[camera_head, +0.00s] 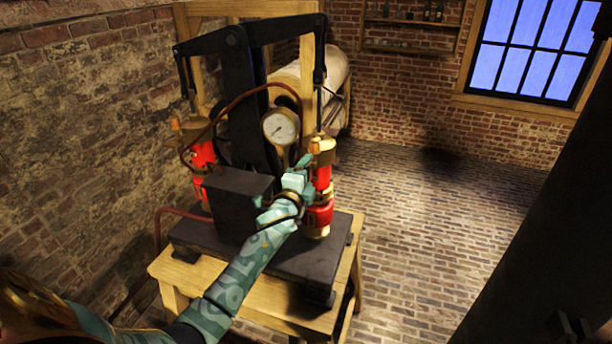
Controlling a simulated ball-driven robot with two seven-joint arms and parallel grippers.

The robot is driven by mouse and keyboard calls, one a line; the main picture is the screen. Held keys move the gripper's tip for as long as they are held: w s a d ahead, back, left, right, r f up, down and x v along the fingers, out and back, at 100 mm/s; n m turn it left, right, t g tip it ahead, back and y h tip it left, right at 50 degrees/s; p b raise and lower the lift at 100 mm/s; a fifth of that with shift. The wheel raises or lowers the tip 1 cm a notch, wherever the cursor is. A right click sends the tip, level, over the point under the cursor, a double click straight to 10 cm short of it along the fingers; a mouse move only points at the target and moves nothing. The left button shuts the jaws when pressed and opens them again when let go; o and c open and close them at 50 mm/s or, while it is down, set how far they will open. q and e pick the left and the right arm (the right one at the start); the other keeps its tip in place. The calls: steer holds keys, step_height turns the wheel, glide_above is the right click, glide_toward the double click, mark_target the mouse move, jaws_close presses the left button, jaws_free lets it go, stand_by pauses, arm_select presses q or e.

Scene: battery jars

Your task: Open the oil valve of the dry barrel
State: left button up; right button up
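A dark pump machine with a black rocker beam stands on a wooden bench. It has two red barrels with brass tops: the left barrel (203,153) and the right barrel (320,217). I cannot tell from this view which one is dry. My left gripper (305,163) is at the upper part of the right barrel, by its brass top (322,146). Its fingers overlap the brass parts, and I cannot tell whether they are closed on anything. Any oil valve there is hidden or too small to make out. My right gripper is not in view.
A round gauge (280,127) sits between the barrels, with a brown hose (228,106) arching beside it. A black box (237,203) stands on the dark base. The wooden bench (262,308) has open brick floor (430,225) to its right. A dark column fills the right edge.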

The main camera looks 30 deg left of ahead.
arm_select(q)
steer(key=v, duration=1.6)
steer(key=shift+d+b, duration=0.2)
steer(key=shift+b, duration=0.2)
steer(key=shift+s, duration=0.15)
steer(key=s+d+f+n+g+h+b, duration=0.1)
steer(key=s+f+n+g+b, duration=0.15)
steer(key=f, duration=1.05)
steer(key=s+d+f+n+g+h+b, duration=0.1)
steer(key=s+f+n+g, duration=0.25)
steer(key=f, duration=0.95)
steer(key=s+d+f+n+g+h+b, duration=0.1)
steer(key=s+d+f+n+g+b, duration=0.15)
steer(key=f, duration=1.15)
steer(key=s+d+f+n+g+b, duration=0.1)
steer(key=s+f+g+b, duration=0.3)
steer(key=s+f, duration=1.1)
steer(key=s+d+f+n+g+h+b, duration=0.1)
steer(key=s+f+b, duration=0.6)
steer(key=s+f, duration=0.8)
steer(key=s+d+n+g, duration=0.1)
steer(key=s+d+g, duration=0.1)
steer(key=s+g, duration=0.1)
steer(key=shift+s+d+f, duration=0.2)
steer(key=shift+s, duration=0.4)
